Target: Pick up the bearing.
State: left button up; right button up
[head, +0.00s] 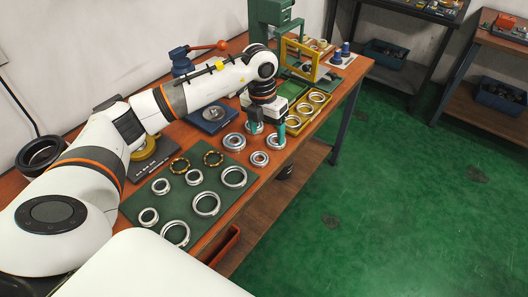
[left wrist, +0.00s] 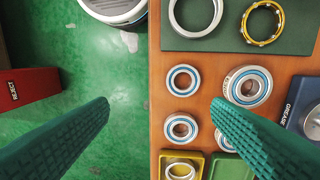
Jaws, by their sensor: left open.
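Bearings with silver rings and blue seals lie flat on the brown bench. In the head view a larger bearing (head: 234,142) lies left of my left gripper (head: 267,131); a smaller bearing (head: 259,158) lies nearer the front edge, and another (head: 272,141) is by the right finger. The left wrist view shows two smaller bearings, one (left wrist: 182,80) above the other (left wrist: 181,130), and the larger bearing (left wrist: 248,87). A further bearing there is partly hidden by the right finger. My left gripper (left wrist: 160,106) is open and empty, its green fingers pointing down. My right gripper is out of view.
A green mat (head: 166,207) with several loose rings covers the near bench. A yellow tray (head: 327,98) of rings lies beyond the gripper. A yellow frame and green press (head: 270,12) stand at the back. A red REJECT bin (left wrist: 30,88) is off the bench.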

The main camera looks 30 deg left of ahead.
pick_arm(q)
jog(key=a+y, duration=0.1)
jog(key=a, duration=0.2)
jog(key=p, duration=0.1)
send_over(259, 160)
jog(key=shift+n, duration=0.3)
notch_tip(259, 160, down, 5)
jog(key=shift+s+f, duration=0.15)
jog(key=shift+f+p, duration=0.6)
jog(key=shift+f, duration=2.3)
jog(key=c, duration=1)
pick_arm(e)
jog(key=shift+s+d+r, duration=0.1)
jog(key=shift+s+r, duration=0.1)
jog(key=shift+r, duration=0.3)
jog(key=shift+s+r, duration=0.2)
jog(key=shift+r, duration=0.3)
